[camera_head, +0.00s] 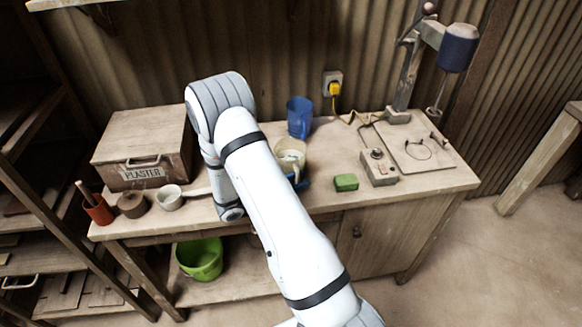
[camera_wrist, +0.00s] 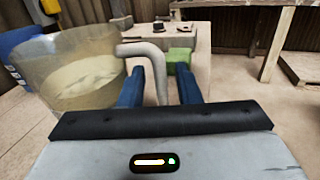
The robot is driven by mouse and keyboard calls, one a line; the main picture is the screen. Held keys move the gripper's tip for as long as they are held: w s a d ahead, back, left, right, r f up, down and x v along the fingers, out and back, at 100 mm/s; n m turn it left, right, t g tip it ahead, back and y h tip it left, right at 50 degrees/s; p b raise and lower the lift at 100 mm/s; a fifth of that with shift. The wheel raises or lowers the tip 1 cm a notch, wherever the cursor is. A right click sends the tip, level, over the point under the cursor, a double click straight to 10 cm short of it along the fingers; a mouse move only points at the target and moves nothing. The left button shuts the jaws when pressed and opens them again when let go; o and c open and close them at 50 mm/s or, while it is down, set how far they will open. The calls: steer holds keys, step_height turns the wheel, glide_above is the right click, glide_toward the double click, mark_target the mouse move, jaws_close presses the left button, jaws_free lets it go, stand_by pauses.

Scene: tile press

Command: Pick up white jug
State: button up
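The white jug (camera_head: 291,150) is cream-coloured and see-through, with pale contents, and stands upright on the bench. It fills the left of the wrist view (camera_wrist: 70,78), its handle pointing right. My gripper (camera_wrist: 162,88) is open, with one blue finger on each side of the handle's hanging part. A gap shows between the handle and the right finger; whether the left finger touches it I cannot tell. In the head view my arm hides most of the gripper; a little blue shows beside the jug's base.
A blue jug (camera_head: 299,117) stands just behind the white jug. A green block (camera_head: 346,182) and a grey control box (camera_head: 379,168) lie to the right. A white ladle (camera_head: 170,197) and plaster box (camera_head: 143,150) are left. A mixer stand (camera_head: 404,75) rises at back right.

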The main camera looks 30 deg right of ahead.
jaws_close()
steer(key=shift+r, duration=0.2)
stand_by(0.6)
